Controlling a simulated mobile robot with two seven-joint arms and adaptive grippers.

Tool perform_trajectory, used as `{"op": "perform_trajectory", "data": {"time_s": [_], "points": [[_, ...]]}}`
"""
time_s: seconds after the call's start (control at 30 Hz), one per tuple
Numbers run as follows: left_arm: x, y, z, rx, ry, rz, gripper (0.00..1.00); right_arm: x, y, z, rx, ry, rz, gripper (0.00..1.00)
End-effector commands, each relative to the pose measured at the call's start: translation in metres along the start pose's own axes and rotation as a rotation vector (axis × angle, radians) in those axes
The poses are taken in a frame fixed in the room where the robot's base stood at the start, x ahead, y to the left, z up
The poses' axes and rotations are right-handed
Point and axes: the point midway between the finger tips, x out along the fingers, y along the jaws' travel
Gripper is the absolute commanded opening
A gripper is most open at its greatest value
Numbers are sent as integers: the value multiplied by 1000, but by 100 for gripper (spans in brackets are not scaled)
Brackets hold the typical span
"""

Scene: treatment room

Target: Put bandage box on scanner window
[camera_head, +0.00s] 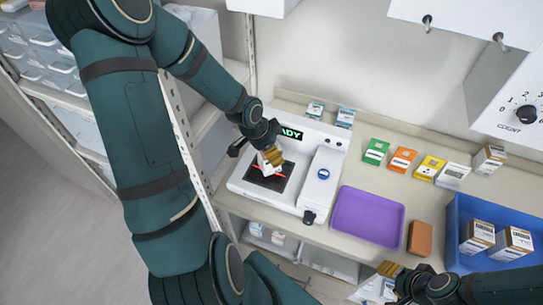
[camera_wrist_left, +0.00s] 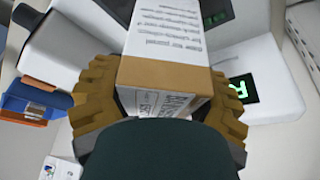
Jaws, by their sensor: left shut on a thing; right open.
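The bandage box, white with printed text and a brown side (camera_wrist_left: 165,75), is between the fingers of my left gripper (camera_wrist_left: 160,108) in the left wrist view. In the head view the box (camera_head: 266,165) shows small and white under my left gripper (camera_head: 272,157), partly covered by the fingers. It is over the black scanner window (camera_head: 262,183), which has a red line across it. I cannot tell if the box touches the window. My right gripper (camera_head: 389,269) is open near the counter's front edge, apart from the box.
The white scanner (camera_head: 318,185) has a green-lit display (camera_head: 291,134). A purple tray (camera_head: 367,216), a brown block (camera_head: 420,238) and a blue bin (camera_head: 455,235) with boxes stand to the right. Several small coloured boxes (camera_head: 402,159) line the back.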

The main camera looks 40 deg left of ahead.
Motion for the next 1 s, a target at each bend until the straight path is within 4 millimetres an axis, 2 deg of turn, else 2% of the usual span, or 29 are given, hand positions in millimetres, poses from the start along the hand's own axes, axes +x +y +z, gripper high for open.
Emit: {"op": "perform_trajectory", "data": {"time_s": [0.03, 0.13, 0.53, 0.57, 0.63, 0.67, 1.0], "points": [[11, 1, 4, 1, -2, 3, 25, 5, 2, 1, 0, 0, 0, 47], [20, 1, 7, 1, -1, 2, 25, 8, 3, 1, 1, 1, 0, 47], [24, 0, 9, 0, -1, 1, 25, 10, 4, 2, 1, 1, 1, 47], [24, 0, 9, 0, -1, 1, 69, 11, 4, 2, 1, 1, 1, 47], [24, 0, 9, 0, -1, 1, 93, 10, 4, 2, 1, 1, 1, 47], [23, 0, 9, 0, -1, 1, 100, 10, 4, 2, 1, 1, 1, 47], [21, 0, 8, 0, -1, 1, 100, 8, 3, 1, 1, 2, 1, 47]]}}
